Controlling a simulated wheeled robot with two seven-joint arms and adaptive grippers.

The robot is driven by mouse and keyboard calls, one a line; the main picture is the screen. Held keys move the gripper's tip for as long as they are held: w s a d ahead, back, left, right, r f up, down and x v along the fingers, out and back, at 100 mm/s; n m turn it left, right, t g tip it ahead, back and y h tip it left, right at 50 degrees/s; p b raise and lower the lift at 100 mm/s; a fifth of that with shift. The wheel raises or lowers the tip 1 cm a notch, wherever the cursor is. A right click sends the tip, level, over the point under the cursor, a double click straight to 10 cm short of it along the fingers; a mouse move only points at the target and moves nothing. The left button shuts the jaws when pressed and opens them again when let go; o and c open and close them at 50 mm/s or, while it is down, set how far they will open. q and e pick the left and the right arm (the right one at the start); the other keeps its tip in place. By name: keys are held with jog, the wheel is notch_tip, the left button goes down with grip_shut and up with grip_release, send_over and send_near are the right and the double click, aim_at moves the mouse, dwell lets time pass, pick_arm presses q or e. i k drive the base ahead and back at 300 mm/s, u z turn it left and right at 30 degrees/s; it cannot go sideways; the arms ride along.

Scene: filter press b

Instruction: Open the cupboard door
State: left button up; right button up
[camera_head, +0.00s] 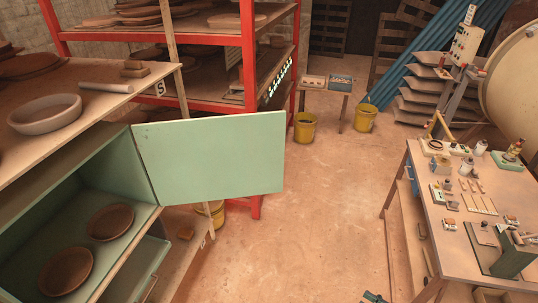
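The green cupboard (138,170) stands at the left under a wooden shelf top. Its door (215,155) is swung wide open on its right side, standing out over the floor with its flat face towards me. The inside is in plain view, with two round brown dishes on its floor, a nearer one (65,271) and a farther one (111,222). I make out no handle on the door.
A red rack (248,60) stands behind the door. A bench (465,195) with small tools and bottles is at the right. Yellow buckets (305,127) stand at the back. The floor (315,220) between door and bench is clear, except a small unclear dark shape (374,298) at the bottom edge.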

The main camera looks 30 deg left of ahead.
aim_at(196, 160)
jog(key=z, duration=0.05)
jog(key=i, duration=3.25)
jog(key=u, duration=3.45)
